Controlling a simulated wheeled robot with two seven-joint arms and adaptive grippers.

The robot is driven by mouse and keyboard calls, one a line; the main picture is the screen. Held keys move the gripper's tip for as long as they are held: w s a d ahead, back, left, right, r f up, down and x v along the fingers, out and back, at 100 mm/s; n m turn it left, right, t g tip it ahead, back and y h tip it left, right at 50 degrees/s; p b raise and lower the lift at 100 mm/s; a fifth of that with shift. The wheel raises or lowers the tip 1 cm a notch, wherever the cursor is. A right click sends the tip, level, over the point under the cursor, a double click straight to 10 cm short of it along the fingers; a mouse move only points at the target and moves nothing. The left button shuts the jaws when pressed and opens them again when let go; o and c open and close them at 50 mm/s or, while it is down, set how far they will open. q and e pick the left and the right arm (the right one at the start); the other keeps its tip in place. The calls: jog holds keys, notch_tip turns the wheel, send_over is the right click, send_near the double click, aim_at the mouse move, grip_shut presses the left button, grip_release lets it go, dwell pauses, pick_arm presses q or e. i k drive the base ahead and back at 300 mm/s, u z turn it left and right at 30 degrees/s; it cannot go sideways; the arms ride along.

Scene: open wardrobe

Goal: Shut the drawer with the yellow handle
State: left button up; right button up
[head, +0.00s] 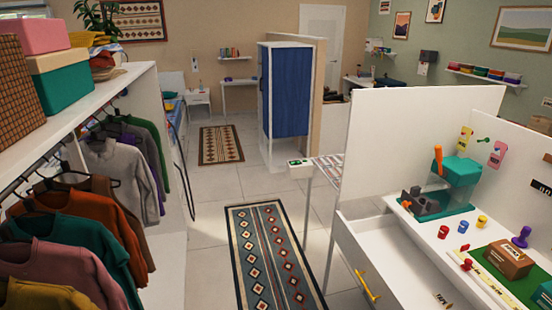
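The white drawer (350,245) is at the lower right, under the white worktop. It is pulled out, and part of its inside shows between its front panel and the worktop edge. The yellow handle (369,286) is a slanted bar on the drawer's front panel, low in the picture. The near end of the drawer is cut off by the bottom edge. Neither of my grippers is in view, and nothing is seen touching the handle.
The worktop (425,236) holds a teal machine (460,171), stamps and a brown box (508,259). A white upright panel (400,135) stands behind the drawer. A clothes rack (120,190) lines the left. A patterned rug (275,255) lies on open floor between them.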

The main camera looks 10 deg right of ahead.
aim_at(396, 270)
jog(key=z, duration=0.05)
jog(key=k, duration=0.6)
jog(key=z, duration=0.55)
jog(key=i, duration=1.4)
jog(key=u, duration=0.6)
